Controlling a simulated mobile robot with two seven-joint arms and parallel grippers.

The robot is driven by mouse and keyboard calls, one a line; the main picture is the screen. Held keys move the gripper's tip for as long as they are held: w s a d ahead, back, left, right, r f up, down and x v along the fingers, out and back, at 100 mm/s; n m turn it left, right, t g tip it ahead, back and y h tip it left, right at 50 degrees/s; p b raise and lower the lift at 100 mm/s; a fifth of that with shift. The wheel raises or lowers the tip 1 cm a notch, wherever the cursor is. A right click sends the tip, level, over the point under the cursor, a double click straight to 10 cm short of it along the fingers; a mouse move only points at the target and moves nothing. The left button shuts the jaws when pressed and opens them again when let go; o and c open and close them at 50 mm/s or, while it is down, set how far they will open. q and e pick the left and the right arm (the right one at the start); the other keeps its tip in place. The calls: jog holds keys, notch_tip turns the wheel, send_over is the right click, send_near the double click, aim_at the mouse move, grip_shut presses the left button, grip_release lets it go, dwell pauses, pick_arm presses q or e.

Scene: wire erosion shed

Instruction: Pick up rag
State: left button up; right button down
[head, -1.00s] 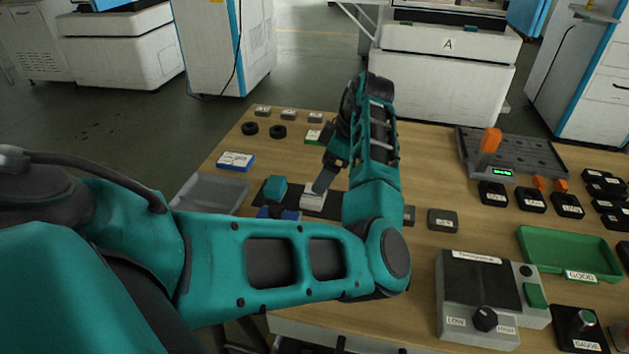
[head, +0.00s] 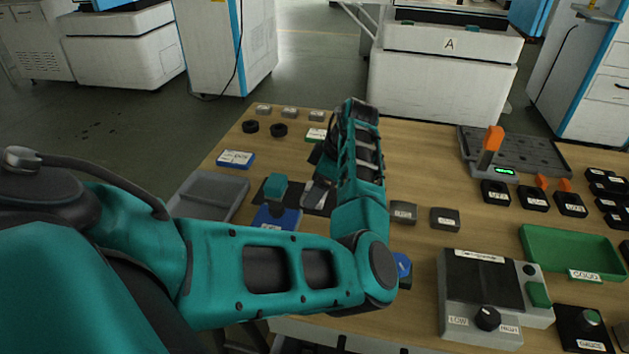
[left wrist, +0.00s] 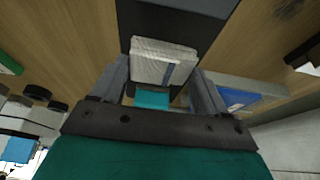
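The rag (left wrist: 163,62) looks like a pale, folded square with a blue-grey mark, lying on a dark mat (left wrist: 170,28) in the left wrist view. My left gripper (left wrist: 158,72) is open, with one finger on either side of the rag's near part. I cannot tell whether either finger touches it. My right gripper is not in view.
A teal block (head: 275,187) stands on the mat left of my gripper, close to a blue box (head: 276,218). A grey tray (head: 208,194) lies farther left. Small dark blocks (head: 403,212) lie to the right. A control box (head: 490,295) and green tray (head: 570,250) stand farther right.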

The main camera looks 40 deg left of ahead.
pick_arm(q)
jog(key=c, duration=0.4)
jog(key=shift+r, duration=0.15)
jog(key=shift+c, duration=0.2)
notch_tip(320, 180, up, 20)
jog(key=p, duration=0.3)
jog(key=o, duration=0.5)
jog(key=c, duration=0.4)
jog(key=shift+s+a, duration=0.1)
